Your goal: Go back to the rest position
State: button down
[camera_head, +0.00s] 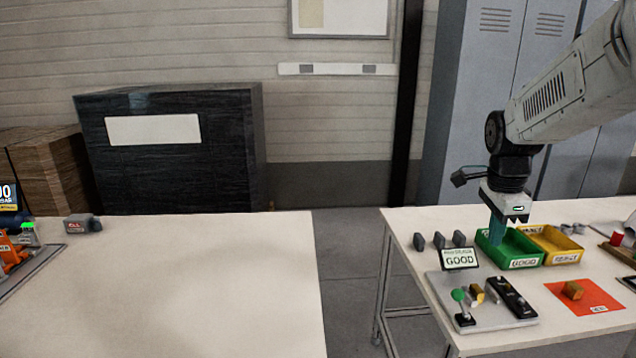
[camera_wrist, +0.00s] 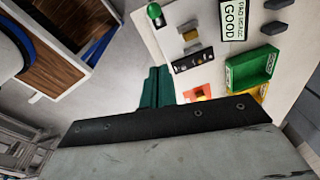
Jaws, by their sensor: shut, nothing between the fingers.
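My gripper (camera_head: 497,236) hangs from the arm on the right of the head view, teal fingers pointing down and together, with nothing between them. In that view it overlaps the far left part of the green bin labelled GOOD (camera_head: 525,264); its exact height is unclear. In the wrist view the closed teal fingers (camera_wrist: 156,84) sit mid-frame, with the green bin (camera_wrist: 262,82) to their right and apart from them.
On the right table (camera_head: 400,232) stand a yellow bin (camera_head: 566,258), a GOOD sign (camera_head: 460,259), a fixture plate (camera_head: 445,288) with a green knob, and a red mat (camera_head: 607,298) bearing a brown block (camera_head: 572,290). A floor gap separates the left table (camera_head: 210,290).

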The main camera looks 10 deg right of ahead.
jog(key=s+a+r+n+t+y, duration=0.1)
jog(key=s+a+n, duration=1.8)
jog(key=a+n, duration=0.1)
jog(key=shift+s+a+r+n, duration=0.15)
jog(key=shift+a+r+n, duration=0.1)
jog(key=shift+n, duration=0.55)
